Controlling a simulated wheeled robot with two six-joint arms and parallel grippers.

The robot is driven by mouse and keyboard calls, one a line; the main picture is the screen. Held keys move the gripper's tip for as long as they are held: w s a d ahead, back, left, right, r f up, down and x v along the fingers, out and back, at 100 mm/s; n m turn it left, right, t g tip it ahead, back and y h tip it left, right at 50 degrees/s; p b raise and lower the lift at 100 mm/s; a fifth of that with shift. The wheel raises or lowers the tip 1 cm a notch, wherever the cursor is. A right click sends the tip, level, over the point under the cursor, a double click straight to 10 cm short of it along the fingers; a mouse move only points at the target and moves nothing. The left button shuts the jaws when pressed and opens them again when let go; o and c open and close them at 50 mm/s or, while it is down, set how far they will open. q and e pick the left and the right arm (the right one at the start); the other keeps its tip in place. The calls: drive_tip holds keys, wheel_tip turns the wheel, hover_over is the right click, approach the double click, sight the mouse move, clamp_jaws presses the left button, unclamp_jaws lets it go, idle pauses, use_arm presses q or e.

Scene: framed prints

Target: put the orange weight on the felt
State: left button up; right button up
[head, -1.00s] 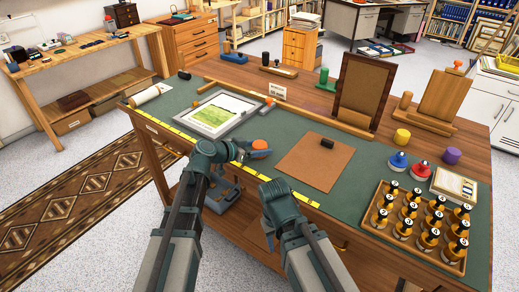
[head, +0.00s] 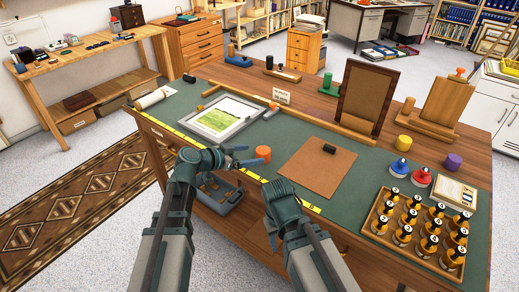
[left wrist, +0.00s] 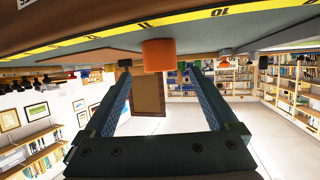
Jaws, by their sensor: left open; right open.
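The orange weight (head: 263,153), a short cylinder, stands on the green mat (head: 205,150) near the desk's front edge. It also shows in the left wrist view (left wrist: 158,54), between the fingertip lines and just beyond them. My left gripper (head: 240,156) is open and empty, just left of the weight and pointing at it.
A framed print (head: 223,117) lies behind my left gripper. A tray of black-topped weights (head: 420,230) stands at the right, near blue (head: 400,168) and red (head: 420,177) knobbed pieces. A wooden rail (head: 340,133) and upright frame (head: 364,98) stand behind the brown sheet.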

use_arm(q)
drive_tip(key=p+v, duration=0.1)
drive_tip(key=v, duration=0.4)
drive_tip(key=shift+s+a+r+p, duration=0.1)
drive_tip(key=shift+s+a+p, duration=0.1)
drive_tip(key=shift+a+p, duration=0.1)
use_arm(e)
wheel_tip(320, 180, up, 2)
drive_tip(key=shift+r, duration=0.1)
use_arm(q)
drive_tip(key=shift+d, duration=0.1)
